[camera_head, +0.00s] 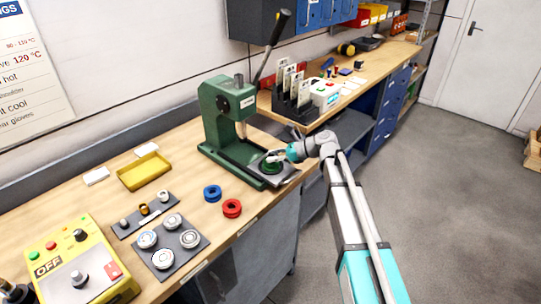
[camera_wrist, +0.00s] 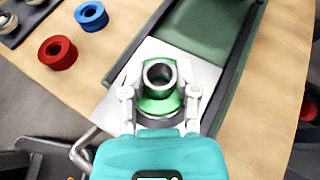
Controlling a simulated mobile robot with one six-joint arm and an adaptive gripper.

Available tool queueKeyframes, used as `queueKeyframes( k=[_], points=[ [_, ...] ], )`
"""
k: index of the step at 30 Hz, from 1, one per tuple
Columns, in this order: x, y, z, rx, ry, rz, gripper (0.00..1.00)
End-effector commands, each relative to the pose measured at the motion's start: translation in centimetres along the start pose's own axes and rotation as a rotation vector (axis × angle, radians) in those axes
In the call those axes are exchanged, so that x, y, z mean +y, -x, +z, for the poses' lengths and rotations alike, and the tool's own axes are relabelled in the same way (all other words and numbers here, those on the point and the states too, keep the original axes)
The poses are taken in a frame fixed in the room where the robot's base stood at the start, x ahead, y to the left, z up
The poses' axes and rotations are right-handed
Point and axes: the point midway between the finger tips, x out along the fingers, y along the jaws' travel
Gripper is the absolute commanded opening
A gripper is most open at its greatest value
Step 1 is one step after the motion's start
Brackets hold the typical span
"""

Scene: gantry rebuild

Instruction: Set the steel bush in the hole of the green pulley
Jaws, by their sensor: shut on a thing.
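The green pulley (camera_head: 268,168) lies on the plate of the green press, and in the wrist view it shows (camera_wrist: 160,104) between my fingers. My gripper (camera_head: 278,157) is over the pulley, with its fingers on either side in the wrist view (camera_wrist: 160,91). It is shut on the steel bush (camera_wrist: 159,73), a grey ring with a dark bore. The bush is upright over the middle of the pulley. I cannot tell how far it is in the hole. In the head view my gripper hides the bush.
A blue ring (camera_head: 212,192) and a red ring (camera_head: 232,208) lie left of the press (camera_head: 221,110). A dark plate (camera_head: 172,265) holds several round parts. A yellow tray (camera_head: 145,172) and a yellow control box (camera_head: 85,265) stand further left. The press column stands behind my gripper.

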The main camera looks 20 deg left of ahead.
Motion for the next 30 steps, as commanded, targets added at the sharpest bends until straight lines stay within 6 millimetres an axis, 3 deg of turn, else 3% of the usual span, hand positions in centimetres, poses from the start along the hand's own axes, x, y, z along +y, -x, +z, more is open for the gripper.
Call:
queueKeyframes(
  k=[16,17,21,23,30],
  points=[
    [-0.08,-0.07,-0.27,0.004,0.0,-0.002,0.0],
    [-0.08,-0.07,-0.28,0.004,0.0,-0.002,0.45],
    [-0.07,-0.07,-0.26,0.003,0.0,-0.002,0.71],
    [-0.06,-0.07,-0.25,0.003,0.0,-0.001,0.79],
    [-0.02,-0.09,-0.21,0.002,0.0,0.0,0.79]
  ],
)
